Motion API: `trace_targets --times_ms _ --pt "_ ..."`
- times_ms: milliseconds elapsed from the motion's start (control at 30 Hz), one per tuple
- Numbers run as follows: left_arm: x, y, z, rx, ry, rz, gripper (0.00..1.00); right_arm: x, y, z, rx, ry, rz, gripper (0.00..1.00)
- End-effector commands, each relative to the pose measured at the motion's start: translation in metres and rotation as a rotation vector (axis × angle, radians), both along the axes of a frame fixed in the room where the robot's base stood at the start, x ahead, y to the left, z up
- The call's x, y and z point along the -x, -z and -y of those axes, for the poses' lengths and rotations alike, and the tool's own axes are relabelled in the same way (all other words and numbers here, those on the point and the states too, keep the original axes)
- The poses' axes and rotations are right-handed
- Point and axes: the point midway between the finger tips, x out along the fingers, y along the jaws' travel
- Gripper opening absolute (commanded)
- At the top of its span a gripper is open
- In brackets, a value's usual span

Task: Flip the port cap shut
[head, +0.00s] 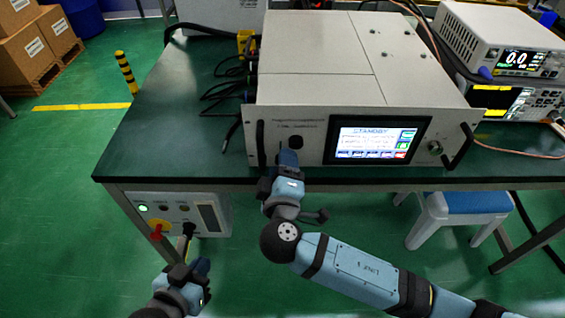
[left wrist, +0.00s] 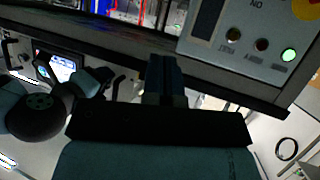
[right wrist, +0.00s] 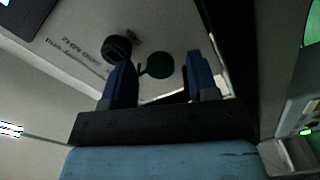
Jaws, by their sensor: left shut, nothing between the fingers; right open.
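The microwave generator (head: 310,60) stands on the green table, with a black round port fitting (head: 296,142) on the left of its front panel. In the right wrist view two dark round parts show side by side: a thick one (right wrist: 117,48) and a flatter disc (right wrist: 160,65). I cannot tell which is the cap and which the port. My right gripper (head: 289,157) is open just below the fitting; its fingers (right wrist: 160,58) stand either side of the flatter disc, contact unclear. My left gripper (head: 202,266) is shut and empty, low in front of the table; its closed fingers (left wrist: 163,75) show in the left wrist view.
A lit screen (head: 375,139) and handles (head: 459,147) are on the generator's front. A control box (head: 170,212) hangs under the table's left edge, near my left gripper. Instruments (head: 500,40) stand right of the generator, and a stool (head: 455,205) is below.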

Motion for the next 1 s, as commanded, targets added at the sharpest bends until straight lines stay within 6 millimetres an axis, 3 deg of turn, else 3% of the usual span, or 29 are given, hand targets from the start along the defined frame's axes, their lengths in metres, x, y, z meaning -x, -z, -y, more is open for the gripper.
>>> trace_targets --times_ms 67,267,667,1000 --pt "0.0 0.001 0.0 0.0 0.0 -0.001 0.0 0.0 0.0 0.0 0.0 0.0 0.0 0.52" --pt "0.001 0.001 0.0 -0.001 0.0 -0.002 0.0 0.0 0.0 0.0 0.0 0.0 0.0 0.06" --pt "0.001 -0.007 -0.001 -0.01 0.0 -0.006 0.0 0.0 -0.002 0.002 0.061 0.001 -0.001 0.04" --pt "0.003 -0.015 -0.009 -0.056 -0.011 -0.048 0.0 0.0 -0.008 0.01 0.31 0.001 -0.004 0.04"
